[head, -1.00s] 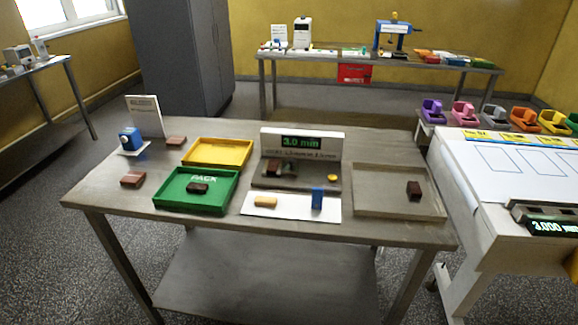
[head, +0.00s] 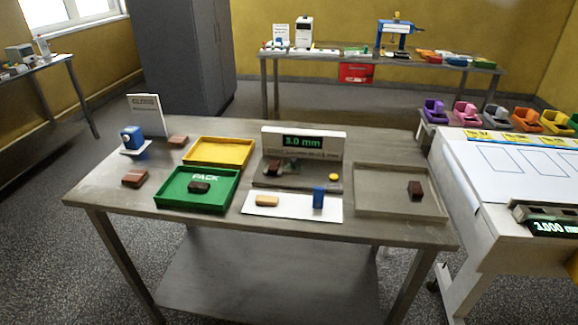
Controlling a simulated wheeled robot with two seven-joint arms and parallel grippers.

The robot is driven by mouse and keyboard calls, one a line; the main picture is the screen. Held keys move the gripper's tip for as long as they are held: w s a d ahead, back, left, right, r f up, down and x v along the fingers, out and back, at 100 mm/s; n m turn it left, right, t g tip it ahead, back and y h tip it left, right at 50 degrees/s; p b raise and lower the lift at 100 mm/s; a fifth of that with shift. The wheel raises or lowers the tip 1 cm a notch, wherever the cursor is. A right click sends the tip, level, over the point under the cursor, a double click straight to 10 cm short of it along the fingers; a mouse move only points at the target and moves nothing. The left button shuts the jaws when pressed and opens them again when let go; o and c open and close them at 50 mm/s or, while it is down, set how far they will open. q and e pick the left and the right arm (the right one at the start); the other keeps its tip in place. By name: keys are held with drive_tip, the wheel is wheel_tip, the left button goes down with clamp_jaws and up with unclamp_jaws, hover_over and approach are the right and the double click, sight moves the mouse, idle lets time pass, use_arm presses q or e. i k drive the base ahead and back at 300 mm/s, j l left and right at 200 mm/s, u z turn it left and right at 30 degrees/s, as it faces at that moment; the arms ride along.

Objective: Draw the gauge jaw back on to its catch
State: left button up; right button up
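The gauge (head: 303,152) stands at the back middle of the near table, with a green display reading 3.0 mm. On its grey ledge sits a brown piece (head: 272,167) with a small dark and greenish part beside it. The jaw and its catch are too small and blurred to tell apart there, so I cannot tell the jaw's position. A yellow round button (head: 333,177) is at the ledge's right end. Neither of my grippers is in view.
In front of the gauge, a white board (head: 290,208) bears a tan bar (head: 267,200) and a blue block (head: 318,197). A green PACK tray (head: 222,203) and a yellow tray (head: 240,142) lie left, a grey tray (head: 385,208) right. A blue device (head: 131,135) stands far left.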

sight(291, 168)
drive_tip(key=i+l+u, duration=0.1)
drive_tip(key=u, duration=0.35)
drive_tip(key=i+l+u, duration=0.25)
drive_tip(key=u, duration=0.15)
